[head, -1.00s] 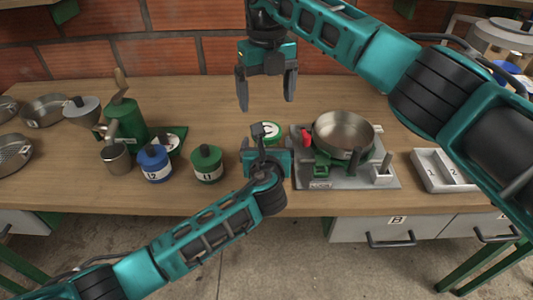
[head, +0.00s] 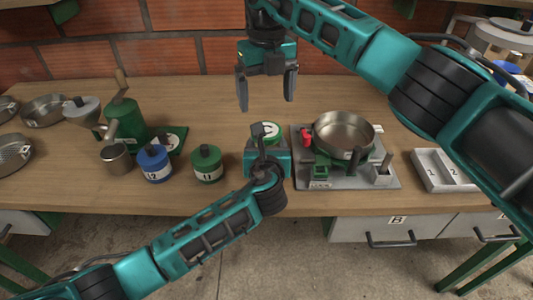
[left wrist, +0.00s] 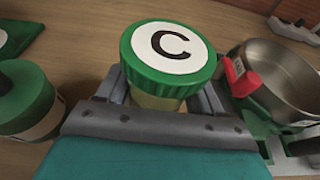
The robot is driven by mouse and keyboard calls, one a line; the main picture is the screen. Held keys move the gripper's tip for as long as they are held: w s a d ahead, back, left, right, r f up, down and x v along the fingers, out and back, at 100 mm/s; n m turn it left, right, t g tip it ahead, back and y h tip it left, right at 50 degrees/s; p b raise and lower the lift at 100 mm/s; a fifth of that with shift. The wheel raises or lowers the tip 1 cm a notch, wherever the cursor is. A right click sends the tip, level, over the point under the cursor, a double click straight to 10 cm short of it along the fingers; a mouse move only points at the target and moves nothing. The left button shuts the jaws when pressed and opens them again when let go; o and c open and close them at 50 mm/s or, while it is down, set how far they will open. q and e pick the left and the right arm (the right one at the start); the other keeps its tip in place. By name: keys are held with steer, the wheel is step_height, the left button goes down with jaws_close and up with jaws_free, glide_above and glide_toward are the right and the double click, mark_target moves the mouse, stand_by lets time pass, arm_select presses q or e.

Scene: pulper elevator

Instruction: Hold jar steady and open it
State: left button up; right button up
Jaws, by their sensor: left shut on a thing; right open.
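The jar has a green lid with a white disc marked C (left wrist: 168,50). In the left wrist view it stands upright between the fingers of my left gripper (left wrist: 160,95), which is shut on its body below the lid. In the head view only the jar's lid (head: 267,131) shows beyond the left gripper (head: 266,150); the rest is hidden. The lid appears to be on the jar. My right gripper (head: 266,92) is open and empty, fingers pointing down, above and behind the jar.
Jars L2 (head: 154,164) and L1 (head: 206,164) stand left of the left gripper. A steel pan (head: 342,136) sits on a grey board (head: 388,180) close on the right, with a red part (head: 307,137). A green grinder (head: 122,118) stands farther left. The table's back middle is clear.

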mark_target(267, 130)
arm_select(q)
jaws_close()
arm_select(e)
steer(key=shift+c, duration=1)
steer(key=m, duration=0.4)
steer(key=shift+r, duration=0.1)
steer(key=m, duration=0.9)
steer(key=shift+f, duration=4.1)
